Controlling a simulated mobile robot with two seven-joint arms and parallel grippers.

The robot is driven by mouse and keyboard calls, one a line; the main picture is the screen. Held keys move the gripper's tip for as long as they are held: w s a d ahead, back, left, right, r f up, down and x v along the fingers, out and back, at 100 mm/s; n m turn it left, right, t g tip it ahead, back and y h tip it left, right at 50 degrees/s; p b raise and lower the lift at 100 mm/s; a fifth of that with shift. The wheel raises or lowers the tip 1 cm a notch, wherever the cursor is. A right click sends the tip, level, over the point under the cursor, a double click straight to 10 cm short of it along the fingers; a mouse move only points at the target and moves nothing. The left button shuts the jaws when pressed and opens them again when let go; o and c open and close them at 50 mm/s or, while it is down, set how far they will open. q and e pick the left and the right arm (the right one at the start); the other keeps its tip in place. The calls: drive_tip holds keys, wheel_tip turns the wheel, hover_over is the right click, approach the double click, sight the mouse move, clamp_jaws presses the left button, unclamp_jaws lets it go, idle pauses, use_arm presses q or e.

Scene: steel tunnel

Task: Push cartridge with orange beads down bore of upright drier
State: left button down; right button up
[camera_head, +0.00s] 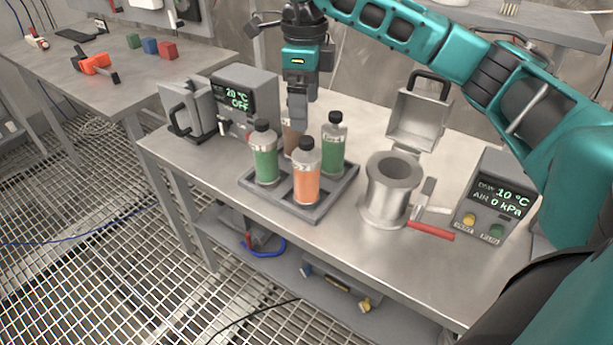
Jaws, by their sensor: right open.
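Green-bead cartridges stand at the tray's left (264,162) and back right (334,155). A brownish cartridge (290,142) at the back is mostly hidden by my right gripper (298,122). That gripper points down over the back of the tray and is open; whether it touches that cartridge I cannot tell. The upright drier (378,207) is a steel cylinder right of the tray, its bore open at the top. My left gripper is not in view.
A raised lid with a black handle (418,118) stands behind the drier. A red-handled lever (431,231) lies at its foot. A control box (490,208) reading 10 °C and 0 kPa stands right.

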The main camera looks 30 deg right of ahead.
sight(306, 139)
wheel_tip(306, 139, down, 10)
drive_tip(key=shift+s+f, duration=0.1)
drive_tip(key=shift+s, duration=0.05)
idle(0.3)
clamp_jaws()
idle(0.9)
